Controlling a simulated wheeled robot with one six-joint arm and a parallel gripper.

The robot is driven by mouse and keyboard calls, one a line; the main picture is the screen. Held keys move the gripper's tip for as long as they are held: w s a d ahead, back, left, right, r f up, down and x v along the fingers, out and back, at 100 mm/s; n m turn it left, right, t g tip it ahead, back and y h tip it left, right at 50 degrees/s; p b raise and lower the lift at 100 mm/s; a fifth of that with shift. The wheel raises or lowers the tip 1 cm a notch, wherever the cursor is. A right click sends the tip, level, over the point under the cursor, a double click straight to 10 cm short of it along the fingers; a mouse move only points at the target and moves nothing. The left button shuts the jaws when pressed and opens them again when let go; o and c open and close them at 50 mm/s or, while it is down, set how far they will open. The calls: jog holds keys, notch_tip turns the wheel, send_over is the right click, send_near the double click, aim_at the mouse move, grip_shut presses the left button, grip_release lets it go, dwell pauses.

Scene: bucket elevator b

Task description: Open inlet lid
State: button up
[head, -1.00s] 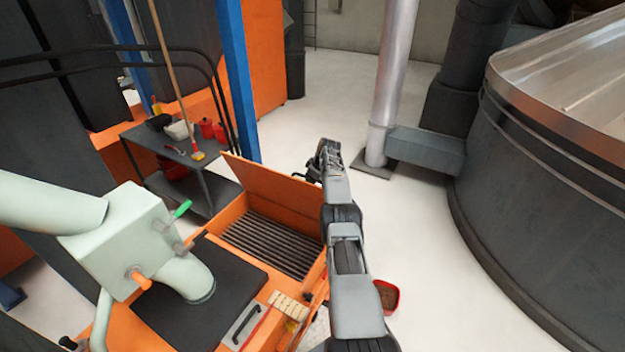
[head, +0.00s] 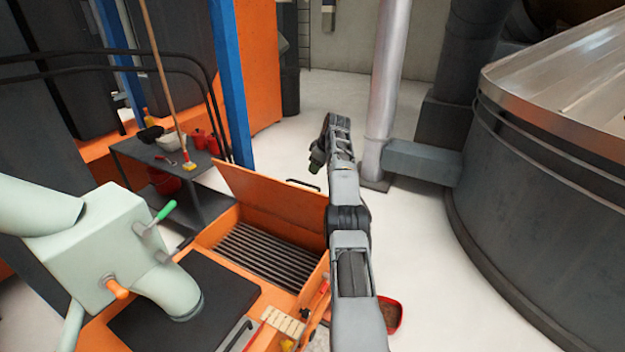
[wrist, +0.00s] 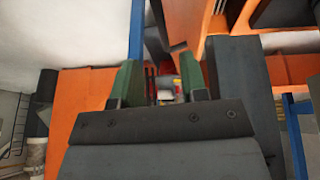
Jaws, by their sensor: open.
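The orange inlet lid (head: 268,206) stands raised at the back of the orange inlet box, and the dark bar grate (head: 262,252) inside is exposed. A dark handle (head: 303,185) shows at the lid's top edge. My gripper (head: 316,162) is above and behind the lid's right part, apart from the handle. In the wrist view my gripper (wrist: 166,82) has its two green fingers spread, with nothing held between them.
A grey-green pipe housing with a green lever (head: 166,211) stands at the left. A dark bench (head: 190,190) with tools is behind it. A silver column (head: 388,90) and a large round tank (head: 540,190) stand at the right. A red tray (head: 389,314) lies on the floor.

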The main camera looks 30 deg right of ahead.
jog(key=shift+v, duration=1.55)
